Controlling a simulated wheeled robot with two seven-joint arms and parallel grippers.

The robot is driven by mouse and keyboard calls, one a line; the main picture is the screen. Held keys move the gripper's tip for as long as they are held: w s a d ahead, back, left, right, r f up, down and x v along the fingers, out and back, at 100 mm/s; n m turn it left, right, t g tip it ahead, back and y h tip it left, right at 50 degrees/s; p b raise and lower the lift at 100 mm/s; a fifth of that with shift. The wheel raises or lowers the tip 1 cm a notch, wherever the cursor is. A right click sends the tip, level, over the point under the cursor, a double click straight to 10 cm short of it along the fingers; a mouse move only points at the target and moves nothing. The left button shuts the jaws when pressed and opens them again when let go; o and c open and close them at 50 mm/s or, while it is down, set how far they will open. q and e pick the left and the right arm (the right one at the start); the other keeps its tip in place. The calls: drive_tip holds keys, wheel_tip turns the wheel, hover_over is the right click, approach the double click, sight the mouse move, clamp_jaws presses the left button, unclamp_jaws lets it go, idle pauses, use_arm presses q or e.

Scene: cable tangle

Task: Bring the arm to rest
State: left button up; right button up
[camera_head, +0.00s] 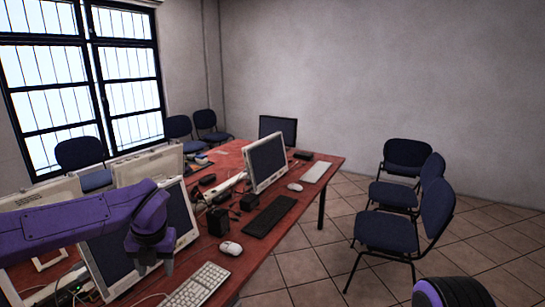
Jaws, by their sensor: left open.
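My left arm (75,218), purple, reaches in from the left over the near end of the red table (305,188). My left gripper (154,267) hangs from its end, pointing down in front of a monitor (108,262). It is open, with nothing seen between its fingers. A rounded purple and black part of my right arm (455,292) shows at the bottom right edge. My right gripper is out of view.
Monitors (267,161), a white keyboard (198,286), a black keyboard (270,215), a mouse (230,248), black boxes (218,221) and cables crowd the table. Blue chairs (388,232) stand at right. The tiled floor (318,262) between table and chairs is clear.

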use_arm(q)
drive_tip(key=s+f+m+t+y+b, duration=0.2)
drive_tip(key=s+f+m+t, duration=0.1)
drive_tip(key=f+m, duration=0.9)
drive_tip(key=s+f+m+t+y+b, duration=0.3)
drive_tip(key=f+m, duration=0.4)
drive_tip(key=f, duration=0.8)
drive_tip(key=s+a+f+m+g+h+b, duration=0.1)
drive_tip(key=s+f+m+g+b, duration=0.1)
drive_tip(key=s+f+m, duration=0.4)
drive_tip(key=s+a+f+m+g+h+b, duration=0.2)
drive_tip(key=s+f+m, duration=0.4)
drive_tip(key=s, duration=1.5)
wheel_tip(320, 180, down, 6)
drive_tip(key=shift+a+r+b, duration=0.1)
drive_tip(key=shift+a+b, duration=0.15)
drive_tip(key=shift+b, duration=0.25)
use_arm(e)
wheel_tip(320, 180, down, 10)
drive_tip(key=shift+w, duration=0.25)
use_arm(q)
drive_tip(key=shift+s, duration=0.1)
use_arm(e)
drive_tip(key=shift+a, duration=0.1)
